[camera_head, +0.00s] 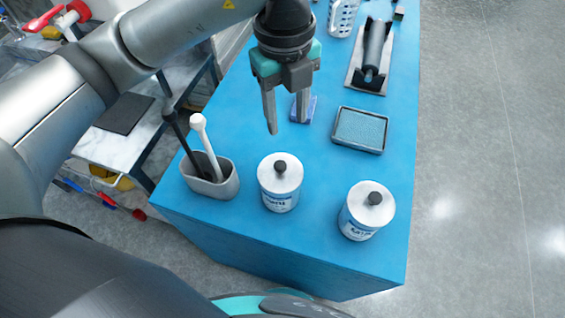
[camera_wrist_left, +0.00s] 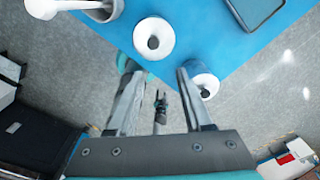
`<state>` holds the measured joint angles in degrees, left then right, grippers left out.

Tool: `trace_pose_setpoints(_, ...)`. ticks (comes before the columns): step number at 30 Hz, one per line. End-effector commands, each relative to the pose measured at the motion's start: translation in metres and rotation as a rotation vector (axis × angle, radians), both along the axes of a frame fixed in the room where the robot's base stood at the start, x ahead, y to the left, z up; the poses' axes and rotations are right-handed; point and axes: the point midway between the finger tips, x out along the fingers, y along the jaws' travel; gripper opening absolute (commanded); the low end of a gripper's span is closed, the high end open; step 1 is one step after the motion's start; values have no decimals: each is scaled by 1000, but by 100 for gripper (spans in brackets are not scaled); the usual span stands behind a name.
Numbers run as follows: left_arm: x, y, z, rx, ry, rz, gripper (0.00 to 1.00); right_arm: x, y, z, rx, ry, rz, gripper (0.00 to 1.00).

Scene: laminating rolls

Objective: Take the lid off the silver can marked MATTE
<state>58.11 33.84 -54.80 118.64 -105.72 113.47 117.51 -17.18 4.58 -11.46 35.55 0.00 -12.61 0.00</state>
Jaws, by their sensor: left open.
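Two silver cans with pale lids and black knobs stand upright near the front of the blue table. The left can (camera_head: 280,182) is beside the grey holder; the right can (camera_head: 366,210) is near the right front corner. Both carry blue lettering, too small to read surely, so I cannot tell which says MATTE. Both lids are on. My left gripper (camera_head: 286,124) is open and empty, above the table behind the left can, touching neither. In the left wrist view, the left can (camera_wrist_left: 154,38) lies beyond the fingers and the right can (camera_wrist_left: 207,84) is partly behind one finger.
A grey holder (camera_head: 212,184) with a white-handled tool stands left of the cans. A blue pad in a dark tray (camera_head: 360,129) and a roller on a plate (camera_head: 373,50) lie farther back. The table between the cans is clear.

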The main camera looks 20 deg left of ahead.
Motion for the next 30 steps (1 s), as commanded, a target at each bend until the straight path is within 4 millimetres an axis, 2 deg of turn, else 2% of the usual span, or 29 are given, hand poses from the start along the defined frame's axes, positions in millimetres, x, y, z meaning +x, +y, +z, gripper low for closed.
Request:
trace_pose_setpoints(2, 2, 7, -1, 33, -9, 21, 51, -1, 0, 0, 1, 1, 0, 50)
trace_pose_setpoints(5, 3, 10, -13, 45, -9, 30, 51, -1, 0, -1, 1, 1, 0, 50)
trace_pose_setpoints(15, 1, 9, -81, 42, -6, 26, 51, 0, 0, -3, 0, 1, 0, 50)
trace_pose_setpoints(23, 1, 9, -101, 41, -9, 25, 51, 0, 0, -2, 0, 1, 0, 50)
trace_pose_setpoints(30, -5, 12, -135, 40, -7, 25, 51, 0, 0, 2, 0, 1, 0, 50)
